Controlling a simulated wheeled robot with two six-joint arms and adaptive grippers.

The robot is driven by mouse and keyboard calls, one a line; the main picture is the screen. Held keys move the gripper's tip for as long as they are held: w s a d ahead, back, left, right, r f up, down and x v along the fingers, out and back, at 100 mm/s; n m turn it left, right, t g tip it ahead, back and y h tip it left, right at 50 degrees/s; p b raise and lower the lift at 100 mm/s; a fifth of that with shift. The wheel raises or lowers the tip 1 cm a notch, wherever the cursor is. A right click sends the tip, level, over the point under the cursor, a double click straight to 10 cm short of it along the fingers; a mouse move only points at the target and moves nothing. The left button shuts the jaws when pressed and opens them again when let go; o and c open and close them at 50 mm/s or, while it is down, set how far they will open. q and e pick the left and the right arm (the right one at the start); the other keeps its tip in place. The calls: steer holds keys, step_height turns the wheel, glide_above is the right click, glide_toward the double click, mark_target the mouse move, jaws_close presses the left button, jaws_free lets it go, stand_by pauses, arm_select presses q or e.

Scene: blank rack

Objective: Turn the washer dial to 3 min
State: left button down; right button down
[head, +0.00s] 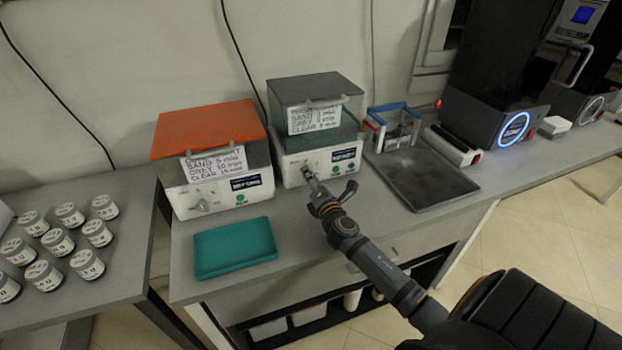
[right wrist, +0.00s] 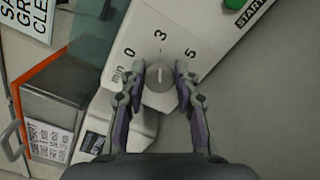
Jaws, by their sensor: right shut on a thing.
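The washer (head: 320,110) is a white box with a clear grey-teal lid and a handwritten note, on the bench at the centre of the head view. Its dial (right wrist: 158,98) sits on the white front panel, with 0, 3 and 5 printed around it and "min" at the left. My right gripper (head: 310,175) reaches the dial from the front. In the right wrist view its two fingers (right wrist: 160,72) are closed on either side of the knob. The knob's ridge stands roughly upright in that picture, in line with the 3. My left gripper is not in view.
A similar machine with an orange lid (head: 208,128) stands left of the washer. A dark tray (head: 420,180) and a blue-topped rack (head: 393,112) are at the right. Several labelled jars (head: 58,243) stand on the left table.

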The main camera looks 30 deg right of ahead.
steer(key=c, duration=1)
jaws_free()
steer(key=shift+s+f, duration=0.1)
steer(key=shift+s, duration=0.15)
steer(key=v, duration=1.1)
steer(key=shift+s, duration=0.25)
